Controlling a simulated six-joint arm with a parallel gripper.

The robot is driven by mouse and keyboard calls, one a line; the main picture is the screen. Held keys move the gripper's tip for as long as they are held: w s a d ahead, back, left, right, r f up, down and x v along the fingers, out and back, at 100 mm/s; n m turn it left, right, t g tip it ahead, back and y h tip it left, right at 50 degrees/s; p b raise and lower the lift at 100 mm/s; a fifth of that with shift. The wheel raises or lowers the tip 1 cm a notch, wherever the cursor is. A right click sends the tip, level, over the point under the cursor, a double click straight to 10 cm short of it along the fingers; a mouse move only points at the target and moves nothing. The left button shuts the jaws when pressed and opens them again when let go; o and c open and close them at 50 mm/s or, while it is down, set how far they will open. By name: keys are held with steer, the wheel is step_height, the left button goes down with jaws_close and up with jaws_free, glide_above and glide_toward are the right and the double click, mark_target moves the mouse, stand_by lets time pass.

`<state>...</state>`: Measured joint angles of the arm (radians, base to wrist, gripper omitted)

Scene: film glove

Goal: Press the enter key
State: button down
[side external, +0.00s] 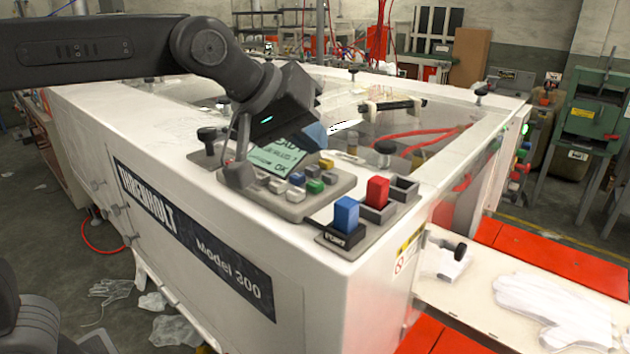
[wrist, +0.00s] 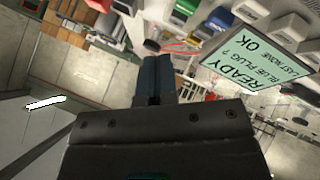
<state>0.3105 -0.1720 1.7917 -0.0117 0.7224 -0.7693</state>
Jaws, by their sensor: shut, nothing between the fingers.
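The control panel (side external: 312,204) sits on the white machine's near corner. It carries several small keys, among them a green key (side external: 315,186), a blue key (side external: 297,179), a yellow key (side external: 326,163) and white keys; I cannot read which is enter. Its screen (side external: 277,157), also in the wrist view (wrist: 245,62), reads "READY", "BLUE PLUG ?", "LAST NONE", "OK". My gripper (side external: 316,135) is above the panel, apart from the keys, its body partly covering the screen. In the wrist view its fingers (wrist: 153,72) are shut and empty, with the green key (wrist: 184,8) beyond them.
A blue block (side external: 346,214) and a red block (side external: 377,192) stand upright in dark holders right of the panel, with an empty holder (side external: 404,188) beside them. Black knobs (side external: 385,147) rise from the machine top. White gloves (side external: 555,308) lie on a tray at right.

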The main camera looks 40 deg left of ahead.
mark_target(328, 177)
steer(key=shift+f, duration=1.25)
steer(key=shift+f, duration=0.1)
stand_by(1.1)
steer(key=shift+f, duration=0.3)
steer(key=shift+f, duration=0.5)
stand_by(0.8)
steer(key=shift+r, duration=0.9)
steer(key=shift+r, duration=2.5)
